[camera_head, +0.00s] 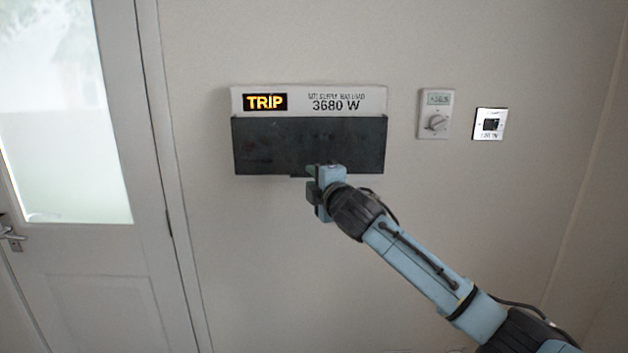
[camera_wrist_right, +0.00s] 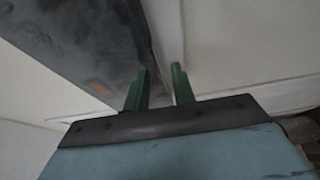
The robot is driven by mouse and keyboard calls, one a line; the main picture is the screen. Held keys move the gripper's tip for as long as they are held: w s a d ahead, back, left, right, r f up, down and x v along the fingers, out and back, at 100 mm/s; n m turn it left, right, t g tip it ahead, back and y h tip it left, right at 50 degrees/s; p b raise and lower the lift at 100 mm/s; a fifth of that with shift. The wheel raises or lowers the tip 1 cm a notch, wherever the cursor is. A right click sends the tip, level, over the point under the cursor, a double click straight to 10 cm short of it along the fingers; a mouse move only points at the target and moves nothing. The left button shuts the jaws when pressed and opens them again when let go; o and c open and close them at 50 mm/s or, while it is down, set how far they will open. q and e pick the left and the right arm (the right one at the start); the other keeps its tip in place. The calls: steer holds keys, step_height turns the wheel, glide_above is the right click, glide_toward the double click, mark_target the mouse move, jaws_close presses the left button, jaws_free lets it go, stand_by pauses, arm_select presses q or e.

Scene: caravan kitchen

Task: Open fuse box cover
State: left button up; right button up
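The fuse box (camera_head: 370,98) is on the wall, with a lit "TRIP" sign and "3680 W" printed on its pale top strip. Its dark cover (camera_head: 270,140) hangs below that strip and looks closed. My right gripper (camera_head: 312,178) is at the cover's lower edge, right of its middle. In the right wrist view the two green fingers of the right gripper (camera_wrist_right: 160,88) stand apart with a gap between them. The dark cover (camera_wrist_right: 85,40) fills the upper left there, and its edge runs down towards the gap. Whether a finger touches it I cannot tell. My left gripper is not in view.
A thermostat with a dial (camera_head: 435,114) and a small square panel (camera_head: 489,124) are on the wall to the right. A door with a frosted window (camera_head: 65,120) and a handle (camera_head: 10,234) is at the left. The wall below the box is bare.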

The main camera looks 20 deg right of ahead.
jaws_close()
stand_by(1.3)
